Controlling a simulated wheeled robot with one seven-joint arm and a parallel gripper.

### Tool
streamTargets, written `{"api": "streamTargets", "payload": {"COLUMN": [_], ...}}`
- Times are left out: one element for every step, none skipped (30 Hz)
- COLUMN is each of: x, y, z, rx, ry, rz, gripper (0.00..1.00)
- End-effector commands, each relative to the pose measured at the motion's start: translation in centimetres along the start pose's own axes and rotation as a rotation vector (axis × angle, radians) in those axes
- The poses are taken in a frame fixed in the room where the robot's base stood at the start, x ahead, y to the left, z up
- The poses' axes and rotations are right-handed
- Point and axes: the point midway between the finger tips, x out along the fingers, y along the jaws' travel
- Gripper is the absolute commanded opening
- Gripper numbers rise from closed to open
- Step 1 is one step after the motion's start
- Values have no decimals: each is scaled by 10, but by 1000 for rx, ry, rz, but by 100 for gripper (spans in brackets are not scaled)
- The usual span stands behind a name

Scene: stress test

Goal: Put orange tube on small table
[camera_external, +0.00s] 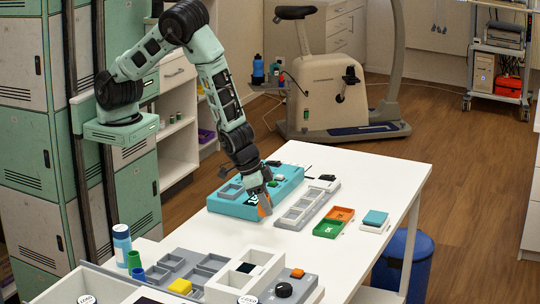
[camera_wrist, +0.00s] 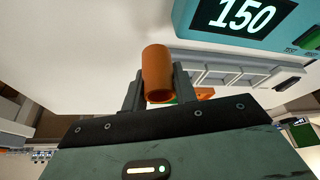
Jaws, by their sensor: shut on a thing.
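The orange tube (camera_external: 265,209) is in my gripper, over the white table (camera_external: 400,166) beside the front right of the teal box (camera_external: 232,205). In the wrist view the orange tube (camera_wrist: 157,72) stands between the two dark fingers of my gripper (camera_wrist: 157,90), its open end facing the camera. The fingers are shut on it. I cannot tell whether its far end touches the tabletop. I cannot tell which surface is the small table; a white surface (camera_external: 148,246) shows at the lower left.
A grey compartment tray (camera_external: 306,207) lies right of my gripper. Beyond it are an orange tray (camera_external: 341,214), a green tray (camera_external: 327,230) and a teal-topped block (camera_external: 375,218). A blue bottle (camera_external: 122,245) and a knob panel (camera_external: 290,290) stand in front. The tabletop's far right is clear.

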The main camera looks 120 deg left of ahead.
Motion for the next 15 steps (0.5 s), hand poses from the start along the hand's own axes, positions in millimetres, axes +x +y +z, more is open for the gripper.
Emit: {"api": "streamTargets", "payload": {"x": [-8,-12,-17,-22,-26,-31,-34,-38,-42,-44,-47,-48,-48,-47,-46], "y": [0,0,0,0,0,0,0,0,0,0,0,-1,-2,-3,-4], "z": [-4,-5,-8,-10,-11,-13,-14,-16,-18,-19,-20,-18,-15,-11,-5], "rx": [-3,-2,-2,-3,-3,-3,-2,-2,-2,-2,-2,13,35,60,103], "ry": [3,3,3,3,2,3,2,3,3,1,2,1,0,1,2], "rz": [3,3,3,3,3,3,2,3,2,1,2,5,9,16,30], "gripper": [3,3,3,3,3,3,3,3,3,3,3,3,3,3,3]}}
